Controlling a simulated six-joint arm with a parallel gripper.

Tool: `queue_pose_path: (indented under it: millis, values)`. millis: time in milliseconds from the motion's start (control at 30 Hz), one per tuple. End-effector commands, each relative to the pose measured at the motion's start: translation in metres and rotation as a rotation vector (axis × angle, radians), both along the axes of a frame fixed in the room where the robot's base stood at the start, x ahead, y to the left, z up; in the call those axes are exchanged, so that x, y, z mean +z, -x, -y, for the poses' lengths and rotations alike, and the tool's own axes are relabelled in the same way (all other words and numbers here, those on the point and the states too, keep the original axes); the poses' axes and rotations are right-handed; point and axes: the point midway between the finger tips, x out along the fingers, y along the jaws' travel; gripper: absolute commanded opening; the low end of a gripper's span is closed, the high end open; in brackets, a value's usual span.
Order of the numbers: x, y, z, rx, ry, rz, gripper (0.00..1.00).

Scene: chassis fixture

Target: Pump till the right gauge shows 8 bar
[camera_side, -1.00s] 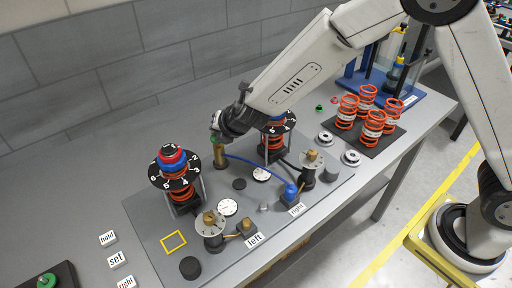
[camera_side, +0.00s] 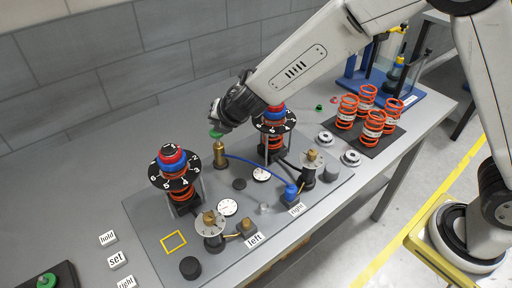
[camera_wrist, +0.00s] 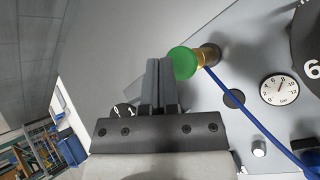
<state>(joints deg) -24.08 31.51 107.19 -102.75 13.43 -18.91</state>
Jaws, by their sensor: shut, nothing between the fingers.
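The pump is a brass cylinder (camera_side: 220,158) with a green knob (camera_side: 215,134) on a thin rod that shows above the brass. The knob (camera_wrist: 183,62) and brass body (camera_wrist: 209,56) also show in the wrist view. My gripper (camera_side: 218,124) is shut and empty, right at the knob; its fingers (camera_wrist: 160,66) appear beside it in the wrist view. I cannot tell if they touch. The right gauge (camera_side: 262,174) is a white dial near the blue hose; in the wrist view (camera_wrist: 279,89) its needle points roughly up, but the value is too small to read.
The blue hose (camera_side: 251,163) runs from the pump to a blue fitting (camera_side: 290,191) by the "right" label (camera_side: 297,209). Spring towers stand left (camera_side: 174,177) and right (camera_side: 274,127) of the pump. The left gauge (camera_side: 228,208) lies nearer the front.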

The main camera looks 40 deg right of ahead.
Motion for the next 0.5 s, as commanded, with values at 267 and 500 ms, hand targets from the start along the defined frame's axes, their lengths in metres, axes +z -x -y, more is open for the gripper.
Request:
queue_pose_path:
  millis: [267, 500]
  values:
    - [0.002, 0.0, 0.0, -0.002, -0.001, 0.001, 0.0]
    - [0.017, -0.001, 0.0, -0.003, -0.001, 0.003, 0.0]
